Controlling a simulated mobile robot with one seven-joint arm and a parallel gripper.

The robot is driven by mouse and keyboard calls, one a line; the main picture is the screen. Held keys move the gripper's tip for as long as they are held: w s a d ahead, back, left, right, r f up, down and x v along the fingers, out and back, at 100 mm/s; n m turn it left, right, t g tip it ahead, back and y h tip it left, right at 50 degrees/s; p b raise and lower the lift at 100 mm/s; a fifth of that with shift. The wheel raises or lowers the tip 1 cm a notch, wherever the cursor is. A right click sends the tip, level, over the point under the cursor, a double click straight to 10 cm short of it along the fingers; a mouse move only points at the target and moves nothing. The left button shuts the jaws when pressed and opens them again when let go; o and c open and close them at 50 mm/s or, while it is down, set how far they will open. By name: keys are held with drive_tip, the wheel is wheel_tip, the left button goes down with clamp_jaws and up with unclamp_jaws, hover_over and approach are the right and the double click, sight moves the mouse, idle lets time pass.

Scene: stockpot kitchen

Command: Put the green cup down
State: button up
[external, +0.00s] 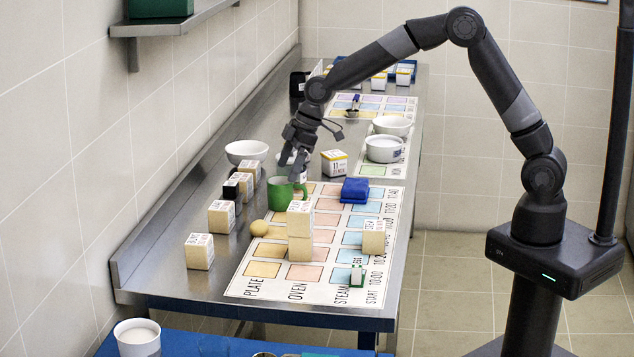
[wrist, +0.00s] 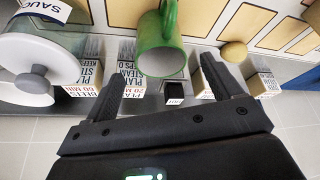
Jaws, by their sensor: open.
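The green cup (external: 280,187) stands on the steel counter at the left edge of the printed mat (external: 235,287), in the external view. In the wrist view the green cup (wrist: 158,40) is just beyond my fingertips, roughly centred between them, with its handle pointing to the top of the picture. My gripper (external: 298,172) is above and beside the cup, reaching down. In the wrist view my gripper (wrist: 160,70) is open, with nothing clamped between its fingers. The fingers partly overlap the cup in the external view, so I cannot tell if they touch it.
A round tan ball (external: 259,228) and a stack of pale blocks (external: 300,228) stand near the cup. Labelled blocks (external: 221,216) line the left side. A white bowl (external: 246,151) is behind. A blue object (external: 355,190) lies on the mat.

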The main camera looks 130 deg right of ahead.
drive_tip(key=v, duration=0.5)
drive_tip(key=s+a+r+n, duration=0.1)
drive_tip(key=a+r, duration=0.3)
drive_tip(key=a, duration=0.6)
drive_tip(key=s+a+r, duration=0.1)
drive_tip(key=a+r, duration=0.2)
drive_tip(key=a, duration=0.6)
drive_tip(key=s+a+r+n, duration=0.1)
drive_tip(key=a+r, duration=0.3)
drive_tip(key=a, duration=0.6)
drive_tip(key=s+a+f+n+t+y, duration=0.1)
drive_tip(key=s+a, duration=1.5)
drive_tip(key=s, duration=0.2)
drive_tip(key=shift+a+f+n+y, duration=0.2)
drive_tip(key=shift+a+n+y, duration=0.05)
drive_tip(key=shift+n+y, duration=0.15)
